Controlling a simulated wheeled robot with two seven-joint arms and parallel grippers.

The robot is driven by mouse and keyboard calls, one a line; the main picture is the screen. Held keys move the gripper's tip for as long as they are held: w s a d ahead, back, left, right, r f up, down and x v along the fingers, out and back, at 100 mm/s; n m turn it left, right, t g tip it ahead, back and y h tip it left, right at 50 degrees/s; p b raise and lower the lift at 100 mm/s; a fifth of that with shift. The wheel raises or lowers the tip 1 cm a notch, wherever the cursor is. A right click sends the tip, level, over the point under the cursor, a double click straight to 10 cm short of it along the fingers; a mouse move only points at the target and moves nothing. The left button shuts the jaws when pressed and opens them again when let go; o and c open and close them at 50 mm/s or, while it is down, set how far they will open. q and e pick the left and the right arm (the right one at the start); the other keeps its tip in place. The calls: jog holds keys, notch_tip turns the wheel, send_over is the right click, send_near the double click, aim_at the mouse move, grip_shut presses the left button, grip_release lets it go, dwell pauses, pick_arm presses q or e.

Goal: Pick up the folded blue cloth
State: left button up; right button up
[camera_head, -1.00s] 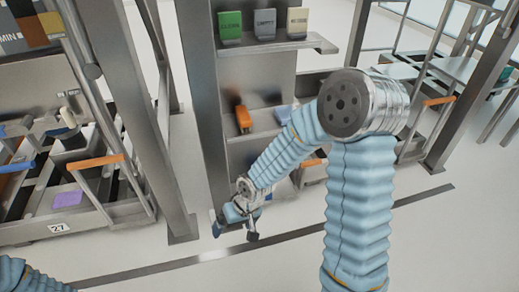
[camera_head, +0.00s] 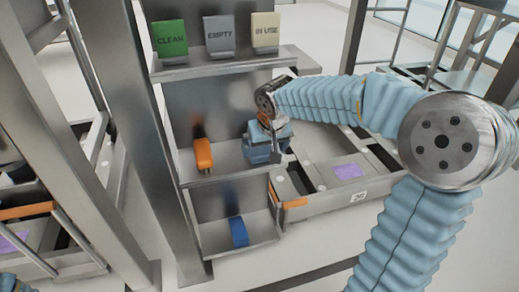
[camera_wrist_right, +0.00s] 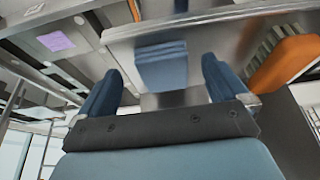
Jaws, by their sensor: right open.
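The folded blue cloth (camera_wrist_right: 162,68) shows in the right wrist view as a flat layered stack on a metal shelf. My right gripper (camera_wrist_right: 160,72) is open, with one blue finger on each side of the view and the cloth between and beyond them. Nothing is held. In the head view my right gripper (camera_head: 266,150) reaches over the middle shelf from the right and hides most of the cloth. I cannot tell whether the fingers touch it. My left gripper is not in view.
An orange object (camera_head: 203,155) stands on the middle shelf (camera_head: 228,163), left of the gripper. A blue curved object (camera_head: 238,232) is on the lower shelf. Signs stand on the upper shelf (camera_head: 215,66). A metal post (camera_head: 160,150) rises at left; a low bin (camera_head: 335,195) with a purple patch is at right.

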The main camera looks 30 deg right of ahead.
aim_at(260, 148)
jog(key=shift+w+d, duration=0.1)
jog(key=shift+w, duration=0.35)
jog(key=w+f, duration=0.2)
jog(key=w, duration=0.1)
jog(key=shift+d, duration=0.3)
jog(key=shift+w+f, duration=0.15)
jog(key=shift+f, duration=0.3)
jog(key=c, duration=1.1)
